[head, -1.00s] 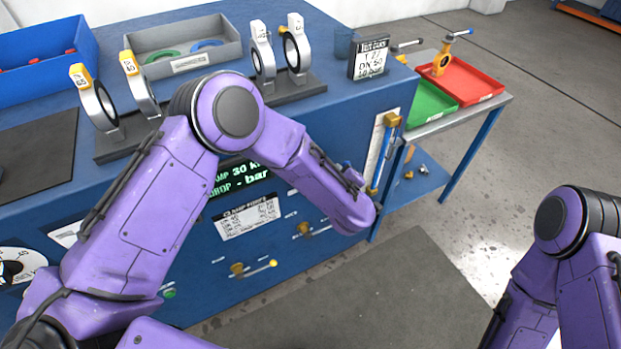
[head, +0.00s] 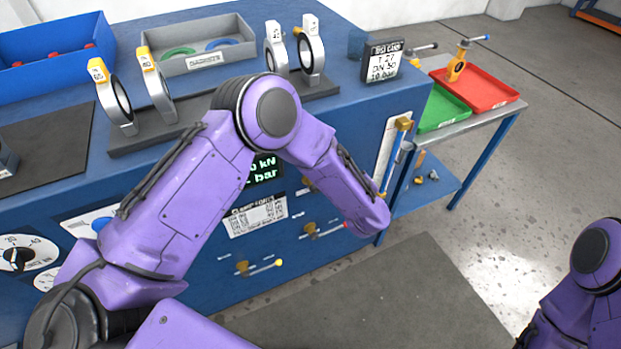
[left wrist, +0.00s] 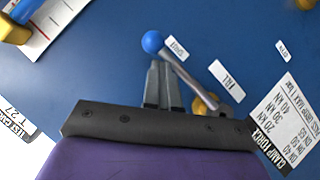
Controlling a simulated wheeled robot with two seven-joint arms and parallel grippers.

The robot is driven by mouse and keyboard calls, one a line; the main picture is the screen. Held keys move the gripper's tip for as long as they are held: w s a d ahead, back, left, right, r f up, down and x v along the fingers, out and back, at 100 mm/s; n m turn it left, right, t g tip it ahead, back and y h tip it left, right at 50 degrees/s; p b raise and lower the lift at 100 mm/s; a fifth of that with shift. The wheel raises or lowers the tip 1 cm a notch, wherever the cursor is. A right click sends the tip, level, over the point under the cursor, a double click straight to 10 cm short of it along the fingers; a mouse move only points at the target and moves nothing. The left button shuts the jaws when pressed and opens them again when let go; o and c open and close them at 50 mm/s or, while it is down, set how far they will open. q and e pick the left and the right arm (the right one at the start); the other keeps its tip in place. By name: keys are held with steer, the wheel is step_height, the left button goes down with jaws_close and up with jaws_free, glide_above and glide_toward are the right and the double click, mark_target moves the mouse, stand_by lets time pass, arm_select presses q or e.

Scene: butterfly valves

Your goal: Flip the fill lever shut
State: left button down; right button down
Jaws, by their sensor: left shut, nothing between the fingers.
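The fill lever (left wrist: 182,70) shows in the left wrist view on the blue panel, with a blue ball knob, a grey rod and a brass pivot. Its rod lies at a slant, from the pivot at lower right to the knob at upper left. A "FILL" label (left wrist: 226,79) sits beside it. My left gripper (left wrist: 163,72) is shut and empty, its fingertips close beside the rod, below the knob. I cannot tell whether they touch. In the head view my left forearm hides that gripper and most of the lever. My right gripper is out of view.
A red-tipped lever (head: 325,231) and a yellow-tipped lever (head: 260,267) sit lower on the panel. A tall blue handle (head: 393,158) stands at the panel's right end. The side table holds a red tray (head: 487,91) and a green tray (head: 437,110). The floor mat (head: 400,300) is clear.

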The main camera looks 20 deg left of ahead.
arm_select(q)
steer(key=s+d+r, duration=0.6)
steer(key=d+r, duration=0.1)
steer(key=r, duration=0.2)
steer(key=shift+r+p, duration=0.25)
steer(key=shift+p, duration=0.1)
